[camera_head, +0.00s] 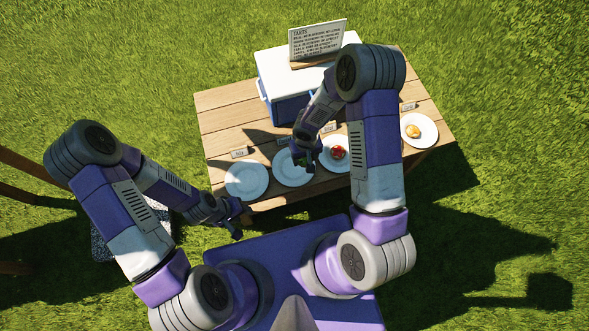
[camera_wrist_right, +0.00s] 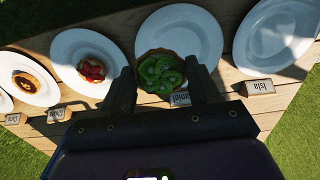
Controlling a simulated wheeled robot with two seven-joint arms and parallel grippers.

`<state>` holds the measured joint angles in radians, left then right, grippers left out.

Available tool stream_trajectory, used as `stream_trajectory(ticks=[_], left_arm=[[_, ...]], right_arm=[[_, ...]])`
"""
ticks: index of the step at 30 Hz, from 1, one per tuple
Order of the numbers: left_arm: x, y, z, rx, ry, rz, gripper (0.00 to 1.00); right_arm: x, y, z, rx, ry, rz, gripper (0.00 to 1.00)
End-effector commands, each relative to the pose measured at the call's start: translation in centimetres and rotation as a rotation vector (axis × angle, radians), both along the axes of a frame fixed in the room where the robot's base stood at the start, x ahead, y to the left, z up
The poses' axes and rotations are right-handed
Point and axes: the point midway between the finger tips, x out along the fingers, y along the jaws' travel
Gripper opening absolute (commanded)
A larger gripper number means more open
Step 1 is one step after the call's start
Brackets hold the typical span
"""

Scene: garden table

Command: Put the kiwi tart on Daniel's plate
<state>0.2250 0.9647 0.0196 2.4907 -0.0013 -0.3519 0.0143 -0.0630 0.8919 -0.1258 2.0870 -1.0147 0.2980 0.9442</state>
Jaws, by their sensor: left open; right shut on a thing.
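The kiwi tart (camera_wrist_right: 160,74), green fruit in a brown crust, is between the fingers of my right gripper (camera_wrist_right: 160,92), which is shut on it. In the right wrist view it overlaps the near edge of Daniel's plate (camera_wrist_right: 190,30), a white plate with no other tart visible on it. I cannot tell whether the tart touches the plate. Daniel's name card (camera_wrist_right: 180,99) is partly hidden by a finger. In the head view my right gripper (camera_head: 302,163) is over that plate (camera_head: 288,178). My left gripper (camera_head: 240,222) is open near the table's front left edge.
Isla's empty plate (camera_wrist_right: 277,42) is beside Daniel's. On the other side are plates with a strawberry tart (camera_wrist_right: 91,69) and a brown tart (camera_wrist_right: 22,82). A yellow tart (camera_head: 413,131) is at the far right. A cooler (camera_head: 285,72) with a sign (camera_head: 317,40) stands behind.

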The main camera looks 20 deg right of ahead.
Motion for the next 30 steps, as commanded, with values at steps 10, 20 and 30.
stream_trajectory(ticks=[10, 20, 30], left_arm=[[0.0, 0.0, -2.6, 0.000, -0.001, 0.000, 0.43], [0.0, 0.0, -4.0, 0.000, 0.000, 0.000, 0.43], [0.0, 0.0, -4.2, 0.000, 0.000, 0.000, 0.43]], right_arm=[[0.0, 0.0, -5.9, 0.000, 0.000, 0.001, 0.31], [0.0, 0.0, -9.3, -0.001, 0.001, 0.002, 0.31], [0.0, 0.1, -10.1, 0.001, 0.001, 0.001, 0.70]])
